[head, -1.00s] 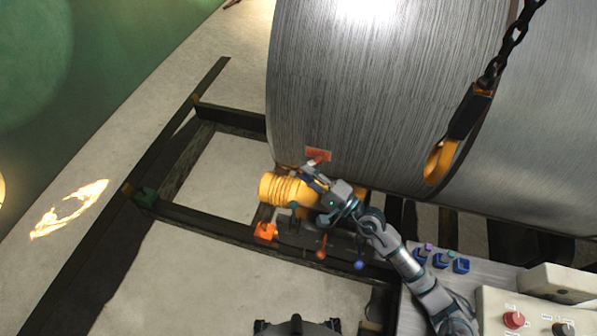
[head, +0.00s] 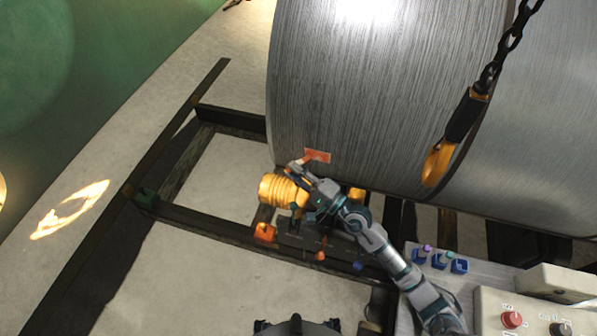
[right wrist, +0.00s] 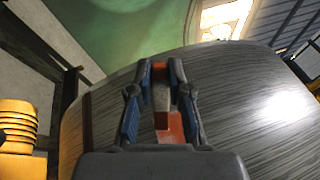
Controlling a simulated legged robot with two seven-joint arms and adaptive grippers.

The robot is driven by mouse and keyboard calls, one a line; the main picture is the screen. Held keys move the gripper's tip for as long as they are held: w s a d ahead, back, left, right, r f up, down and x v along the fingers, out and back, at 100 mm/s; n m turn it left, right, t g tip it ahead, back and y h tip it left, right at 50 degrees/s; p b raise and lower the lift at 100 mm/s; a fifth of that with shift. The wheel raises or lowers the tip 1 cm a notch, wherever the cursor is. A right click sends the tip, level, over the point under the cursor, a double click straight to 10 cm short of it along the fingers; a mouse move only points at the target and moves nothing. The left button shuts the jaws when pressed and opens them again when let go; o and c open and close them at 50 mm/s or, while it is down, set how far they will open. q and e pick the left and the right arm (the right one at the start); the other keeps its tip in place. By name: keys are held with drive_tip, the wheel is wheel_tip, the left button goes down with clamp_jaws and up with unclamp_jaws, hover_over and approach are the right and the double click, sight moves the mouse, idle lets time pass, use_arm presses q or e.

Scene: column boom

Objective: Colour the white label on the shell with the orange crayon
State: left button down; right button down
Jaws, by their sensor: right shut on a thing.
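The label (head: 318,156) on the lower part of the big grey shell (head: 385,95) looks mostly orange. In the right wrist view the label (right wrist: 172,132) shows orange with a paler patch at its left. My right gripper (head: 296,171) is at the label's lower left end, shut on the orange crayon. In the right wrist view the crayon (right wrist: 161,96) stands between the fingers, its end over the label's edge; I cannot tell whether it touches. My left gripper is not in view.
A chain with a yellow hook (head: 437,163) hangs before the shell. A control box with a red button (head: 512,319) stands at the lower right. Dark beams frame the floor.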

drive_tip(key=shift+s, duration=0.1)
drive_tip(key=shift+s+a+p, duration=0.15)
drive_tip(key=shift+s+p, duration=0.25)
drive_tip(key=shift+p, duration=0.05)
drive_tip(key=shift+s+a+f+p, duration=0.1)
drive_tip(key=shift+s+a+p, duration=0.25)
drive_tip(key=shift+s, duration=0.45)
drive_tip(key=shift+s+a+p, duration=0.15)
drive_tip(key=shift+s+p, duration=0.3)
drive_tip(key=shift+s, duration=0.3)
drive_tip(key=shift+s+a+f+p, duration=0.1)
drive_tip(key=shift+s+a+p, duration=0.25)
drive_tip(key=shift+s, duration=0.45)
drive_tip(key=shift+d, duration=0.1)
drive_tip(key=shift+s, duration=0.15)
drive_tip(key=s, duration=0.1)
drive_tip(key=s+a+p, duration=0.1)
drive_tip(key=shift+s, duration=0.35)
